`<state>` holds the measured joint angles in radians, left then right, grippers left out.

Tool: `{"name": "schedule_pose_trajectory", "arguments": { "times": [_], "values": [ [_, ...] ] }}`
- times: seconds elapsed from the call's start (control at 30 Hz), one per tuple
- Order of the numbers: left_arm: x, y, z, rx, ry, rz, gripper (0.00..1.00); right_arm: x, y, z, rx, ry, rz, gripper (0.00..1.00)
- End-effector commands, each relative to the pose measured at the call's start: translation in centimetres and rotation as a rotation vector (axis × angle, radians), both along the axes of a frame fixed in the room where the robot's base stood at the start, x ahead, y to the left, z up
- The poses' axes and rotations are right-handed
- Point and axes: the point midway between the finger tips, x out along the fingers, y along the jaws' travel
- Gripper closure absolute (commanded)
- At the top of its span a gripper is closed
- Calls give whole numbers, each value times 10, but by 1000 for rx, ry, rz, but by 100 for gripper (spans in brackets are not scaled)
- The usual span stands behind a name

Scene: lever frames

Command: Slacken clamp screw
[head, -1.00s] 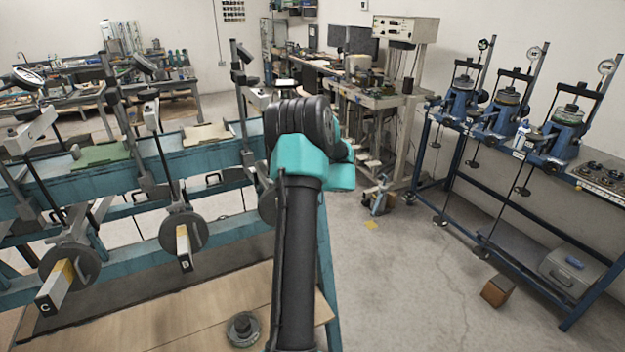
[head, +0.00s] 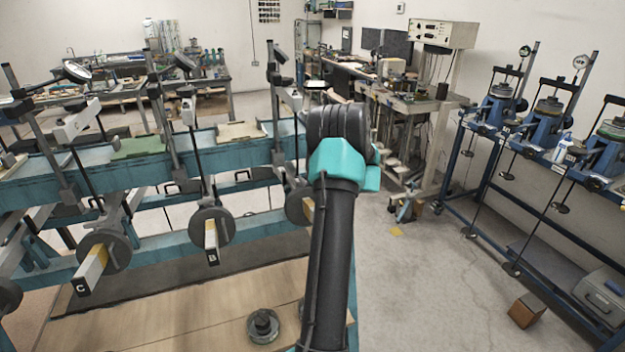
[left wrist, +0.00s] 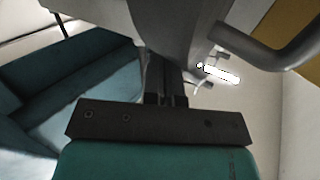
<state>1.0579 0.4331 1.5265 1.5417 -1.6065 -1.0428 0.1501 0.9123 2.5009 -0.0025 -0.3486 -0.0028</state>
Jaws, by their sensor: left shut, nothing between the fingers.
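My left arm comes up from the bottom middle of the head view, in front of the right end of the blue lever bench (head: 200,165). Its gripper is hidden there behind the wrist. In the left wrist view my left gripper (left wrist: 166,92) is shut and empty. Its short dark fingers point at a grey metal part (left wrist: 180,35), close to it; I cannot tell whether they touch. A small bright white rod (left wrist: 221,74) shows right of the fingers. I cannot make out which part is the clamp screw. My right gripper is not in view.
Lever weights marked C (head: 90,270) and B (head: 212,240) hang at the bench front beside round discs. A dark round weight (head: 263,326) lies on the wooden board (head: 190,320). Blue stands (head: 555,125) line the right wall. The floor between is mostly clear.

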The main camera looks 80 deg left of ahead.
Motion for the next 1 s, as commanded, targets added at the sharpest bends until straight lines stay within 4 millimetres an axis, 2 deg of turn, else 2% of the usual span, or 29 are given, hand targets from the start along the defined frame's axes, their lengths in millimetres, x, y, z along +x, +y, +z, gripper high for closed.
{"name": "schedule_pose_trajectory", "arguments": {
  "times": [0.63, 0.87, 1.0],
  "values": [
    [2, 1, 0, 1, 0, 0, 100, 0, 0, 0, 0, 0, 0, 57],
    [23, 6, -1, 1, -2, 5, 100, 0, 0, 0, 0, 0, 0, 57],
    [47, 11, -1, 1, -2, 8, 100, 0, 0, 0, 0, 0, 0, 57]
  ]
}}
